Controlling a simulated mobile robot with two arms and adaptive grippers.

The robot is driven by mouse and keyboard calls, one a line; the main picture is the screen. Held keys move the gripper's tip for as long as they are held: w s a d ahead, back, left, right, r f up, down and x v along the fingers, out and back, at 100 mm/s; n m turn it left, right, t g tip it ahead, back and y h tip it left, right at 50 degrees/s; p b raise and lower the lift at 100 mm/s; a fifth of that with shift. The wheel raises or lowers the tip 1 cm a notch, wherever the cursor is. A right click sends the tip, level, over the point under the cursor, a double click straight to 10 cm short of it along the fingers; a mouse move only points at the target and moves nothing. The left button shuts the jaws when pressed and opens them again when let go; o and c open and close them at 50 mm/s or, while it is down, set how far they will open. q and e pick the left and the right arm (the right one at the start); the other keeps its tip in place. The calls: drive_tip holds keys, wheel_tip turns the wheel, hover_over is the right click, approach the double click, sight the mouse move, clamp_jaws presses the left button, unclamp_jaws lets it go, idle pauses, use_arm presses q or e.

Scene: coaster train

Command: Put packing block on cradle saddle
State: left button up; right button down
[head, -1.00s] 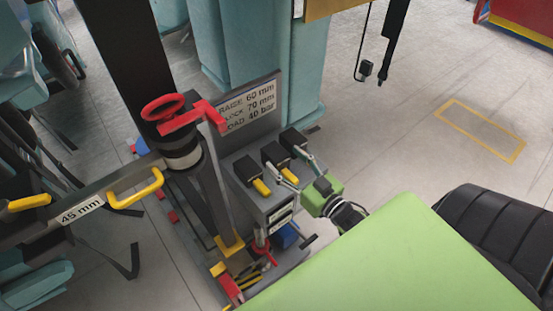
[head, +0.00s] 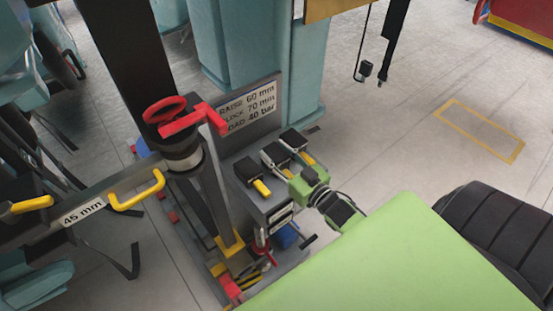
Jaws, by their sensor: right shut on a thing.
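Black packing blocks with yellow handles sit in a row on the grey stand. The middle packing block (head: 275,154) has my right gripper (head: 287,162) at its handle end. This gripper is shut on that block, and its fingers hide most of the handle. The block still appears to sit in the row. My green right wrist reaches in from the lower right. I cannot clearly pick out the cradle saddle in the head view. My left gripper is not in view.
Another block (head: 248,169) stands left of the held one, and a third (head: 293,139) stands behind it. The jack column with a red handwheel (head: 163,107) rises at left. A sign plate (head: 250,105) stands behind. A bar marked 45 mm (head: 82,212) extends left.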

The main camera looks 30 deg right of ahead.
drive_tip(key=shift+r, duration=0.25)
drive_tip(key=shift+r, duration=0.55)
drive_tip(key=s+a+r+m+h, duration=0.1)
drive_tip(key=s+a+r, duration=1.2)
drive_tip(key=s, duration=0.2)
drive_tip(key=shift+a+r+h+p, duration=0.2)
drive_tip(key=shift+r+h+p, duration=0.1)
drive_tip(key=shift+p, duration=0.1)
